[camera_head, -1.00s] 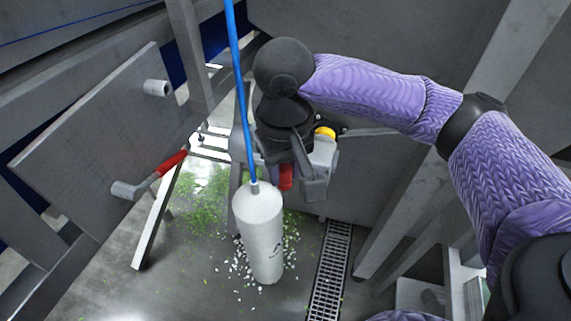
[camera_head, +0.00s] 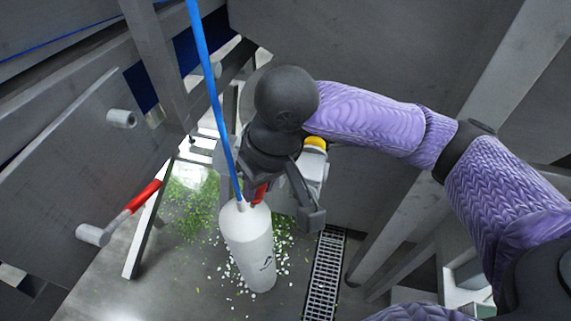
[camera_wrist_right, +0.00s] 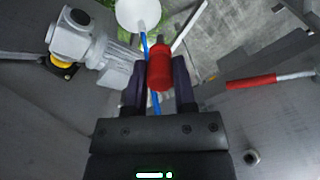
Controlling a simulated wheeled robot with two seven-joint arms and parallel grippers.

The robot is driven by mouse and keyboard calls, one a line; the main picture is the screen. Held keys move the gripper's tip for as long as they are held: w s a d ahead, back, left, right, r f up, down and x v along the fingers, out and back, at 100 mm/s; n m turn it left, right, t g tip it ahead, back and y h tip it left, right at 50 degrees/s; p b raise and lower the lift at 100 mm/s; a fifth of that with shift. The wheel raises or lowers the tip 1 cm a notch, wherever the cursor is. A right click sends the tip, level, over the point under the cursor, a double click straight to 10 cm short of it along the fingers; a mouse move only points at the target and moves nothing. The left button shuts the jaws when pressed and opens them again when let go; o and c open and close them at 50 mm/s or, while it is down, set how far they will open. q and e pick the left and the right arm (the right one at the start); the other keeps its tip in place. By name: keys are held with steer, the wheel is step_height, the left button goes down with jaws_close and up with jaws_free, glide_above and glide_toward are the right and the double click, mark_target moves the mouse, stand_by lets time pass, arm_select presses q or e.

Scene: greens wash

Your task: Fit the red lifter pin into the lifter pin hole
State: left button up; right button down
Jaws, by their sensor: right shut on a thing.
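The red lifter pin (camera_wrist_right: 160,68) is held between the two dark fingers of my right gripper (camera_wrist_right: 158,84) in the right wrist view. In the head view, a small part of the red pin (camera_head: 259,193) shows below my right gripper (camera_head: 262,186), just above the white cylinder. A short round stub (camera_head: 121,118) sticks out of the grey panel at the left. It also shows in the right wrist view (camera_wrist_right: 251,157) with a dark round opening, apart from the pin. I cannot tell for sure that this is the lifter pin hole. My left gripper is not in view.
A white cylinder (camera_head: 250,255) with a blue hose (camera_head: 211,90) stands below my right gripper. A red-gripped crank handle (camera_head: 144,195) projects from the grey panel (camera_head: 60,165). A grey motor with a yellow cap (camera_head: 315,143) is close behind my wrist. A drain grate (camera_head: 326,275) crosses the floor.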

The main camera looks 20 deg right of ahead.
steer(key=a+r+n+t+y+p, duration=0.1)
steer(key=a+r+n+y+p, duration=0.15)
steer(key=a+r+y, duration=0.4)
steer(key=d+m+t+y, duration=0.1)
steer(key=t+y, duration=0.1)
steer(key=w+d+r+m+t+y+p, duration=0.1)
steer(key=t, duration=0.2)
steer(key=w+d+r+m+t+y+p, duration=0.1)
steer(key=d+t+y, duration=0.1)
steer(key=t, duration=0.1)
steer(key=shift+w+m+y, duration=0.2)
steer(key=shift+m+y, duration=0.15)
steer(key=shift+f, duration=0.1)
steer(key=x, duration=0.5)
steer(key=shift+w+a+p, duration=0.15)
steer(key=shift+a+p, duration=0.1)
steer(key=shift+p, duration=0.15)
